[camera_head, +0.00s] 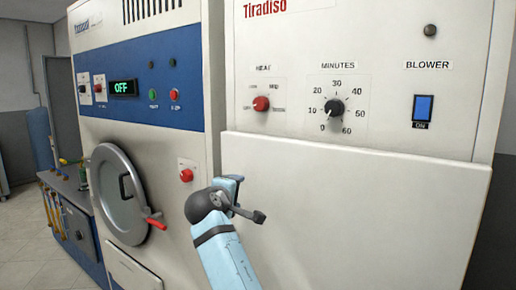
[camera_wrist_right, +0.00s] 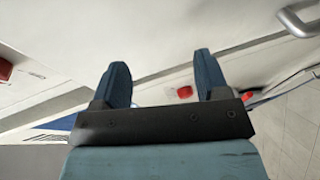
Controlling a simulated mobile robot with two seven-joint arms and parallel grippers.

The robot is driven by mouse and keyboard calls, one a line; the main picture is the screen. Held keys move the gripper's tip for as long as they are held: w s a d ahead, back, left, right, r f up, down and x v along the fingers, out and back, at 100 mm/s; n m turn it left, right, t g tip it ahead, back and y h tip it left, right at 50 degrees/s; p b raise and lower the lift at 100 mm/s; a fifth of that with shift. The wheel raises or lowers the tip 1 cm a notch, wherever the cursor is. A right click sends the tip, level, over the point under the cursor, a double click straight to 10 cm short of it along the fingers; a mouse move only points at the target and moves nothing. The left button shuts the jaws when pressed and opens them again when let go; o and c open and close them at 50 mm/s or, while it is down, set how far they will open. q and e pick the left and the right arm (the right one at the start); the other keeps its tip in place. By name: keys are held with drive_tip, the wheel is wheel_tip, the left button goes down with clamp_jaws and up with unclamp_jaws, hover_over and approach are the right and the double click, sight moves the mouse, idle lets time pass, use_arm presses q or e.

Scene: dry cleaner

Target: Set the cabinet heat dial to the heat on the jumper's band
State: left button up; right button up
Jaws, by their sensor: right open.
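The cabinet heat dial (camera_head: 261,104) is a small red knob under the word HEAT, on the upper left of the white cabinet (camera_head: 350,215). Small setting labels surround it, and its pointer direction is too small to tell. My right gripper (camera_head: 247,198) is in front of the cabinet, below the dial and apart from it. In the right wrist view my right gripper (camera_wrist_right: 163,80) has its two fingers spread with nothing between them. A red knob at the left edge there (camera_wrist_right: 5,69) may be the heat dial. No jumper or band is visible. My left gripper is out of view.
A black minutes dial (camera_head: 335,107) and a blue blower switch (camera_head: 423,108) sit right of the heat dial. To the left is a blue-and-white machine with a round door (camera_head: 120,195), red door handle (camera_head: 155,222) and red knob (camera_head: 186,175). Its display (camera_head: 123,88) reads OFF.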

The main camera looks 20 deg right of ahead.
wheel_tip(320, 180, up, 13)
drive_tip(key=s+a+h+b, duration=0.1)
drive_tip(key=s+a+h, duration=0.1)
drive_tip(key=h, duration=0.1)
drive_tip(key=m+g+h, duration=0.2)
approach(258, 104)
drive_tip(key=p+x, duration=0.1)
drive_tip(key=x, duration=0.7)
drive_tip(key=shift+w+d, duration=0.45)
drive_tip(key=shift+d, duration=0.1)
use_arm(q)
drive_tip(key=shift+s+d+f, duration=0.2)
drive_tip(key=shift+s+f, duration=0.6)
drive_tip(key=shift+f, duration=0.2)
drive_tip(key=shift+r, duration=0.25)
use_arm(e)
drive_tip(key=c, duration=0.9)
